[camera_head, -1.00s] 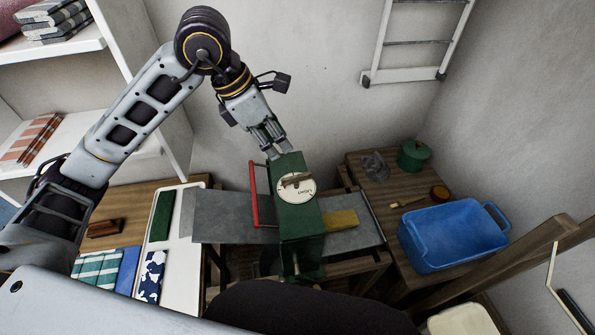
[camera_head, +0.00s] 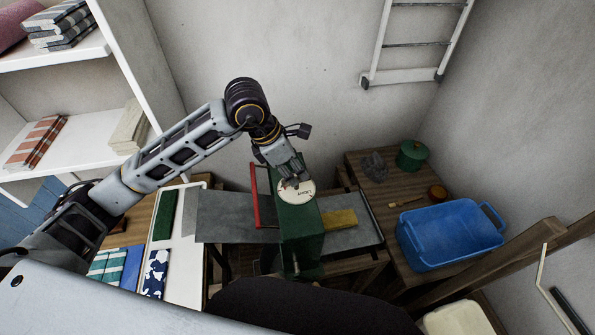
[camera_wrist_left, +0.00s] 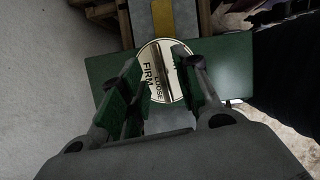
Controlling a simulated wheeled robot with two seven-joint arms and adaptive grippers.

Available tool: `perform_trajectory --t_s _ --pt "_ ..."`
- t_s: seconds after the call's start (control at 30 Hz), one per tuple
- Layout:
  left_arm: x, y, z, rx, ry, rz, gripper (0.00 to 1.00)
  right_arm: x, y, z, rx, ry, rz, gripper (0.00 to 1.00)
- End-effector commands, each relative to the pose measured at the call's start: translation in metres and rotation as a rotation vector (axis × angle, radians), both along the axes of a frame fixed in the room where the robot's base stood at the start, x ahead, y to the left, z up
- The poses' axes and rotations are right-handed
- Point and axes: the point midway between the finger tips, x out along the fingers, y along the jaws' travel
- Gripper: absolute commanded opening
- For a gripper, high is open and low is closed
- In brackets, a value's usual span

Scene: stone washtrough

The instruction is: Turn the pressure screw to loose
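The pressure screw is a narrow bar (camera_wrist_left: 182,73) on a round cream dial (camera_head: 304,193), on top of a green press housing (camera_head: 300,237). In the left wrist view the dial face (camera_wrist_left: 150,66) shows the words FIRM and LOOSE; LIGHT is readable in the head view. My left gripper (camera_head: 292,184) points down right over the dial and hides the bar in the head view. In the wrist view its fingers (camera_wrist_left: 168,88) are apart, one on each side of the bar; I cannot tell whether they touch it. My right gripper is not in view.
A red handle (camera_head: 255,196) stands just left of the housing. Grey plates extend both sides, with a yellow cloth (camera_head: 339,219) on the right one. A blue basin (camera_head: 450,234) and a green pot (camera_head: 412,155) stand right. A white shelf (camera_head: 75,139) is at left.

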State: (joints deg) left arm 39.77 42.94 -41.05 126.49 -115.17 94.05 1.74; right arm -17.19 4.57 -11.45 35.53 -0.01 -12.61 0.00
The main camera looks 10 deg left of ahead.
Motion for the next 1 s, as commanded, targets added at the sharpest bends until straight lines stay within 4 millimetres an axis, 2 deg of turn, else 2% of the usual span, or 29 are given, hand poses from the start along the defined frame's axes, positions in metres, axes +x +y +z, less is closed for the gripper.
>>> perform_trajectory --t_s 0.3,0.63,0.9,1.0 --pt "0.005 -0.008 -0.022 -0.002 0.001 0.001 0.32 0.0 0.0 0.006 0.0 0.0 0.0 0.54" --pt "0.005 -0.009 -0.024 -0.001 0.0 0.0 0.32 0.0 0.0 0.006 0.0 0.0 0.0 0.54" --pt "0.005 -0.009 -0.023 -0.001 0.0 0.0 0.0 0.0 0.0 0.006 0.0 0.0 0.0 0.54" --pt "0.005 -0.009 -0.023 -0.001 0.0 0.0 0.0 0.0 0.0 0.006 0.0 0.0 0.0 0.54"
